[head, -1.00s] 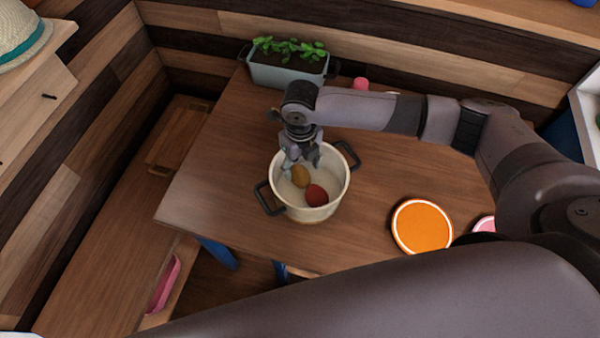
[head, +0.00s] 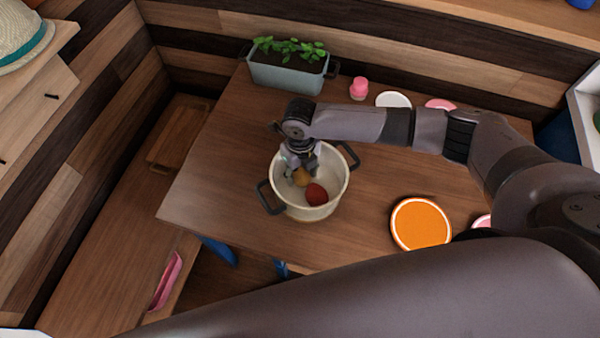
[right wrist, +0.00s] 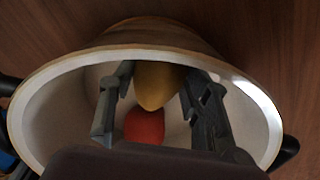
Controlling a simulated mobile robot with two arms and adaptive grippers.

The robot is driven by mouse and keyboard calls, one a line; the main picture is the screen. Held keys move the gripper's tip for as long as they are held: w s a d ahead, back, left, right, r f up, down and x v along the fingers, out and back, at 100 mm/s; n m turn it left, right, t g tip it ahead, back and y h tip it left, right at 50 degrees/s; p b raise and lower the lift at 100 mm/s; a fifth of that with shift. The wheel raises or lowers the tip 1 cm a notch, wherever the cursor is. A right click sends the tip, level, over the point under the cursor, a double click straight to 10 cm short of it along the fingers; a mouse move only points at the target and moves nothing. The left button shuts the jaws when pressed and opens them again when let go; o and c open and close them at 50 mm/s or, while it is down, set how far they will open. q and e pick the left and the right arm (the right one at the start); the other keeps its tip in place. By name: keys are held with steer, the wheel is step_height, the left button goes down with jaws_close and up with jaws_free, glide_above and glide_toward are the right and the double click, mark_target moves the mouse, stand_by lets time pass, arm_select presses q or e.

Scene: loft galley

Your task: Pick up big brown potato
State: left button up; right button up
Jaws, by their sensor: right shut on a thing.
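A brown-yellow potato (head: 301,176) is inside a cream pot (head: 337,190) with dark handles. In the right wrist view the potato (right wrist: 156,84) sits between the two fingers of my right gripper (right wrist: 158,100). My right gripper (head: 302,166) reaches down into the pot and is shut on the potato, partly hiding it. A red round item (head: 316,194) lies beside the potato in the pot; it also shows in the right wrist view (right wrist: 144,125). My left gripper is not in view.
The pot stands on a wooden table (head: 215,150). A planter (head: 287,74) with green leaves stands at the back. A pink bottle (head: 359,88), a white plate (head: 393,99) and an orange plate (head: 421,223) are on the right. The table left of the pot is clear.

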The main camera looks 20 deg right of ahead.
steer(key=shift+c, duration=1.3)
